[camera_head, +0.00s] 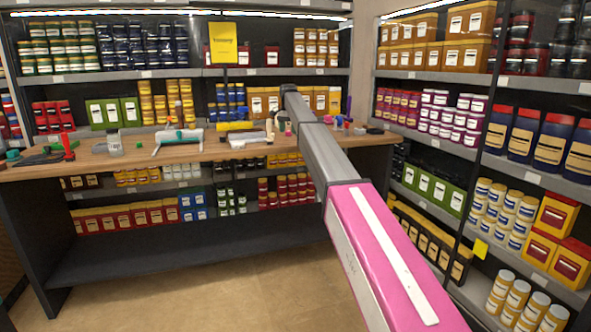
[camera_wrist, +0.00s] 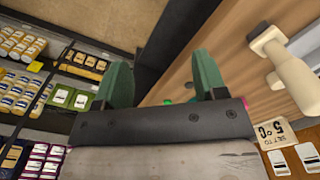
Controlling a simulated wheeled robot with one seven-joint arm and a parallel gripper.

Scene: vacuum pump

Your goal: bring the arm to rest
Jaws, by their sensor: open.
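My gripper (camera_wrist: 163,82) shows in the wrist view with two green fingers spread wide apart. It is open, and nothing is between the fingers. The fingers point toward the wooden workbench (camera_wrist: 238,62) and its edge, with the floor beyond. In the head view my arm, grey with a pink section, reaches forward from the lower right over the workbench (camera_head: 130,156). The gripper itself is hidden behind the arm in that view.
Bench tools include a yellow cylinder (camera_head: 236,126). A stocked shelf (camera_head: 433,140) stands close on the right. The front floor (camera_head: 220,290) is clear.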

